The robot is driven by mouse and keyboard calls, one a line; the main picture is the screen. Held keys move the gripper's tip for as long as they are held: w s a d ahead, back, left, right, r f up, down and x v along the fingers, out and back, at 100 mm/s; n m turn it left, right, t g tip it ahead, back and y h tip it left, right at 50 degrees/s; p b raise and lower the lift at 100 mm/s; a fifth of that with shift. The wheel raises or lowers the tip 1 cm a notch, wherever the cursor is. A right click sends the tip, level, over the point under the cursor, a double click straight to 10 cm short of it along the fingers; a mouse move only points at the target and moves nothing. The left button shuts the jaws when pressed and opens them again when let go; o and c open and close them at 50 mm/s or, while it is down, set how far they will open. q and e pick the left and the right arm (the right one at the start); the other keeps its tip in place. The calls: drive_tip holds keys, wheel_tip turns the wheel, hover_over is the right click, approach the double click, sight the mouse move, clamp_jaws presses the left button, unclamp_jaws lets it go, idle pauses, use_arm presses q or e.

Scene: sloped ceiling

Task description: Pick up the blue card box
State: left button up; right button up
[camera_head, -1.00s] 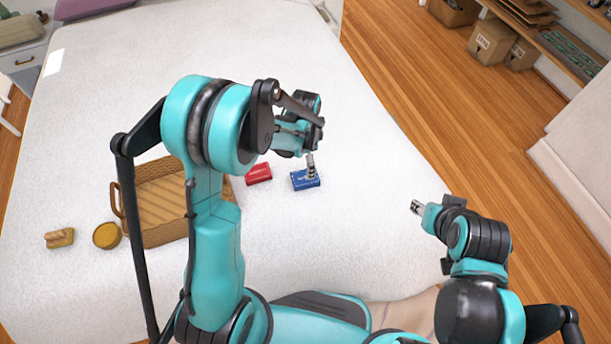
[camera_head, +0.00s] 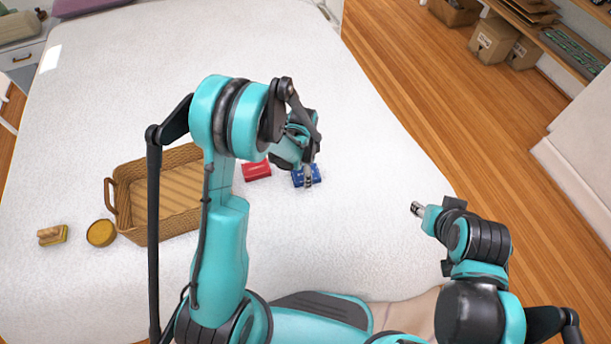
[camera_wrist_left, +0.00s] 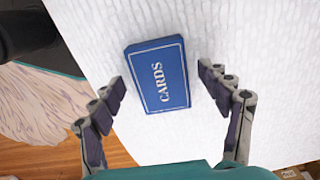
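The blue card box (camera_head: 314,176) lies flat on the white bed, partly hidden by my left gripper in the head view. In the left wrist view the blue card box (camera_wrist_left: 158,75) shows its "CARDS" lettering and lies between and slightly beyond the fingertips. My left gripper (camera_head: 308,182) is open above it, and its two fingers (camera_wrist_left: 163,80) stand apart on either side without visible contact. My right gripper (camera_head: 417,209) is off to the right, beyond the bed's edge or above it, far from the box; its fingers look close together but are too small to judge.
A red box (camera_head: 257,171) lies just left of the blue one. A wicker basket (camera_head: 124,200) stands further left, partly behind my left arm. The bed (camera_head: 380,150) right of the box is clear.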

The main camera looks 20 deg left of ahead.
use_arm(q)
drive_tip(key=c, duration=1.1)
drive_tip(key=shift+o, duration=0.2)
